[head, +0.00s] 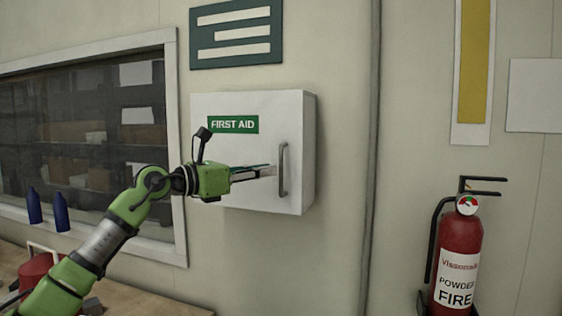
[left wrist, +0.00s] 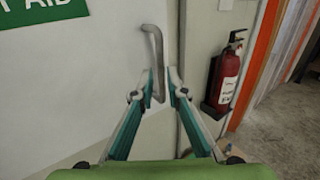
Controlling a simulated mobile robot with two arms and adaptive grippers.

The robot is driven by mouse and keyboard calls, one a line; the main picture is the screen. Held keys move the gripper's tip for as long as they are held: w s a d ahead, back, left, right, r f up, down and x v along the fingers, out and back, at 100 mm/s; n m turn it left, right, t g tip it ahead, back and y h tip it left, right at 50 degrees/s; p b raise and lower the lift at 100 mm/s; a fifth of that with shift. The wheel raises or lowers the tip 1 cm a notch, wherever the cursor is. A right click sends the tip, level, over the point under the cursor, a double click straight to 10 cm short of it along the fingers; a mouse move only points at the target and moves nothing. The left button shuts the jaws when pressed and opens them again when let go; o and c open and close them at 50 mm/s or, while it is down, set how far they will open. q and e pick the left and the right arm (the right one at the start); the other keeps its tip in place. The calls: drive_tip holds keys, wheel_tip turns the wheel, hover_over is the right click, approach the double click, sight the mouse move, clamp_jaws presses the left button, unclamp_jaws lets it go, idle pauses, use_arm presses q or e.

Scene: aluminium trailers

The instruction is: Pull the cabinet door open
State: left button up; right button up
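The white first aid cabinet (head: 308,150) hangs on the wall, its front door (head: 245,195) shut. A grey vertical bar handle (head: 283,168) is on the door's right side. My left gripper (head: 270,170) is in front of the door, its fingertips close to the handle's left side. In the left wrist view the gripper (left wrist: 158,93) is open, and the lower part of the handle (left wrist: 153,50) shows between the two fingertips. I cannot tell whether the fingers touch the handle. My right gripper is not in view.
A red fire extinguisher (head: 461,255) stands at the right. A grey vertical pipe (head: 369,150) runs down the wall right of the cabinet. A window (head: 85,130) and blue bottles (head: 61,212) are at the left, above a wooden bench top (head: 150,300). Bare wall lies below the cabinet.

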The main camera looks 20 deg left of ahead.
sight(281, 191)
use_arm(q)
drive_tip(key=p+x, duration=0.1)
drive_tip(key=x, duration=0.4)
drive_tip(key=shift+w+d+p, duration=0.15)
drive_tip(key=shift+w+p, duration=0.1)
drive_tip(key=shift+p, duration=0.05)
clamp_jaws()
drive_tip(key=shift+s, duration=0.1)
